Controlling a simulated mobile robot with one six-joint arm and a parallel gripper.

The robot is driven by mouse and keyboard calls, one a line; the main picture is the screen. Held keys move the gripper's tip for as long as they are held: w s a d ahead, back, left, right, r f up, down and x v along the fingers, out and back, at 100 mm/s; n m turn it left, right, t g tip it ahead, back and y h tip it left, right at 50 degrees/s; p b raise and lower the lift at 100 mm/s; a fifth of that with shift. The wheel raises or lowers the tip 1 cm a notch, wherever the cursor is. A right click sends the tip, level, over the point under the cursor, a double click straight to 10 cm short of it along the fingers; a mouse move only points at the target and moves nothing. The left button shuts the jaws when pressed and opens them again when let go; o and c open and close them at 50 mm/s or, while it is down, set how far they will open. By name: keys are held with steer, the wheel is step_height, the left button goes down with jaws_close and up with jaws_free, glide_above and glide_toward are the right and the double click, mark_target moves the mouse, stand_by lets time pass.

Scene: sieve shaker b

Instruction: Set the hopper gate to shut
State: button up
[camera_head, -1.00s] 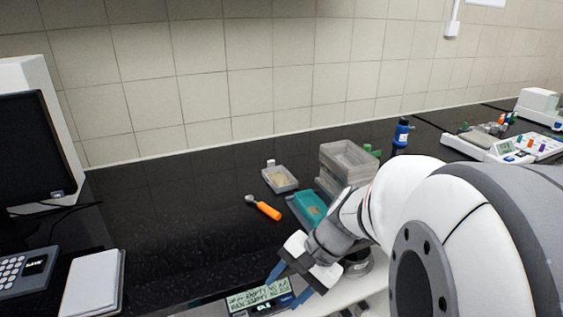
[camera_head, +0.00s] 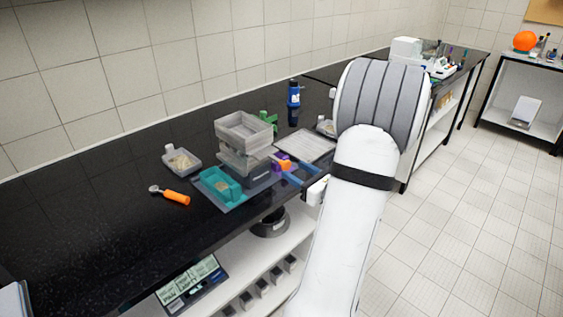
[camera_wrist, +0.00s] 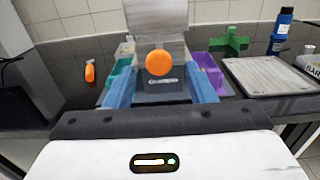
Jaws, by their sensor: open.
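A grey sieve shaker stack with a boxy open top (camera_head: 243,131) stands near the counter's front edge. In the wrist view, a round orange knob (camera_wrist: 159,62) sits in front of its dark, labelled base (camera_wrist: 163,85). I cannot tell which part is the hopper gate or how it is set. My gripper (camera_head: 295,172) is at the counter's front edge, facing the shaker. In the wrist view its blue fingers are spread, one on each side of the knob, with nothing visibly held between them (camera_wrist: 162,93). Whether the fingers reach the knob's depth is unclear.
A teal tray (camera_head: 215,180) lies left of the shaker and a purple tray (camera_wrist: 208,70) right of it. An orange-handled tool (camera_head: 176,197), a blue bottle (camera_head: 294,94), a green object (camera_head: 268,122) and a flat grey tray (camera_head: 305,147) are nearby. The left counter is mostly clear.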

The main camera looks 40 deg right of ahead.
mark_target(288, 166)
steer(key=w, duration=0.4)
steer(key=w+p, duration=0.1)
steer(key=w, duration=0.1)
steer(key=shift+w+a, duration=0.2)
steer(key=shift+a, duration=0.05)
jaws_close()
stand_by(0.3)
